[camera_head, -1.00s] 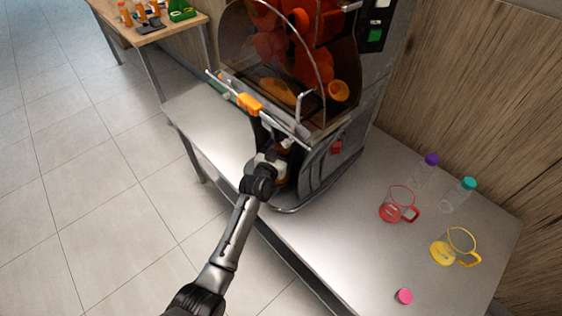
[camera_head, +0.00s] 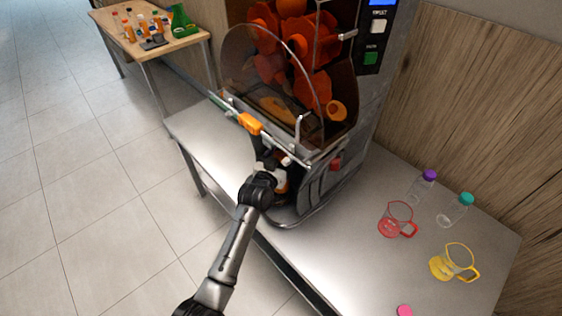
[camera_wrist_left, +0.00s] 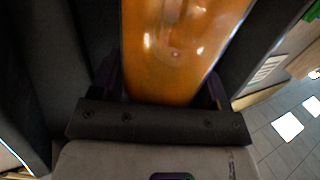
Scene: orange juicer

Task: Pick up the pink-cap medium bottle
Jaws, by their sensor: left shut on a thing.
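My left gripper (camera_head: 276,178) is under the front of the juicer (camera_head: 290,95), at its outlet. In the left wrist view it is shut on a bottle full of orange juice (camera_wrist_left: 178,45), with the fingers on both sides of it. The bottle's top is out of that view, so I cannot see a cap on it. In the head view the bottle is mostly hidden by my gripper and the juicer. A loose pink cap (camera_head: 404,310) lies at the front right of the counter. My right gripper is not in view.
A purple-capped bottle (camera_head: 422,187), a teal-capped bottle (camera_head: 456,211), a red jug (camera_head: 396,220) and a yellow jug (camera_head: 453,262) are on the steel counter (camera_head: 335,245). A wooden table (camera_head: 140,50) with small bottles and a green holder stands at the back left.

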